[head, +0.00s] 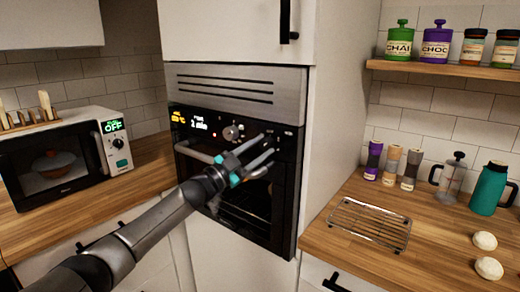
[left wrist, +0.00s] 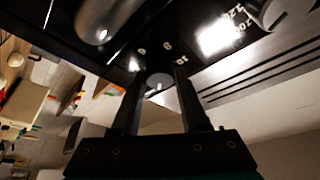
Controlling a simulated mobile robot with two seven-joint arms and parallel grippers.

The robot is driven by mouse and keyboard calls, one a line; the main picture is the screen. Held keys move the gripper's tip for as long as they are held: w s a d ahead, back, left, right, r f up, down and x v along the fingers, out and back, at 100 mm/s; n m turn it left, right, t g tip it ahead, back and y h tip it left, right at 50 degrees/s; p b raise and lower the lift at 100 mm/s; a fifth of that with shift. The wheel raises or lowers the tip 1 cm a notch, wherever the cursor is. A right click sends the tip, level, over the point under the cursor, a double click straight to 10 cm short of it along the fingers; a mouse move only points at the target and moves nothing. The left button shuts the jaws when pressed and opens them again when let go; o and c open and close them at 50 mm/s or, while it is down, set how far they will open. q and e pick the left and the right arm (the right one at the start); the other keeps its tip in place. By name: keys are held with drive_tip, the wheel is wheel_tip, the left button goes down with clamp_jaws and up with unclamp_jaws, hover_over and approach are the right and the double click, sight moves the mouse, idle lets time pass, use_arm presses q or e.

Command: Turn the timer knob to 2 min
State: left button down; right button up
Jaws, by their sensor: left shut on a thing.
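The black oven (head: 240,185) is built into a tall white cabinet. Its panel has a lit display (head: 199,124) that appears to read 1 min in white, with an orange temperature reading to its left. A round knob (head: 232,132) shows just left of my left gripper (head: 267,143). The gripper reaches the right part of the panel. In the left wrist view, its fingers are shut around a round grey knob (left wrist: 158,80), with small dial numbers beside it. In the head view the fingers cover that knob. My right gripper is out of view.
The oven's bar handle (head: 195,152) runs just below the panel, close under my left gripper. A microwave (head: 65,165) stands on the left counter. A wire rack (head: 370,222), a French press and a teal jug stand on the right counter.

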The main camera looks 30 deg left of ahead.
use_arm(q)
drive_tip(key=shift+a+m+g+h, duration=0.1)
drive_tip(key=shift+m+g+h, duration=0.25)
drive_tip(key=shift+m, duration=0.95)
drive_tip(key=shift+g, duration=0.25)
drive_tip(key=shift+c, duration=2.1)
unclamp_jaws()
drive_tip(key=v, duration=1.5)
drive_tip(key=shift+f+p, duration=0.15)
drive_tip(key=shift+p, duration=0.15)
drive_tip(key=shift+s, duration=0.1)
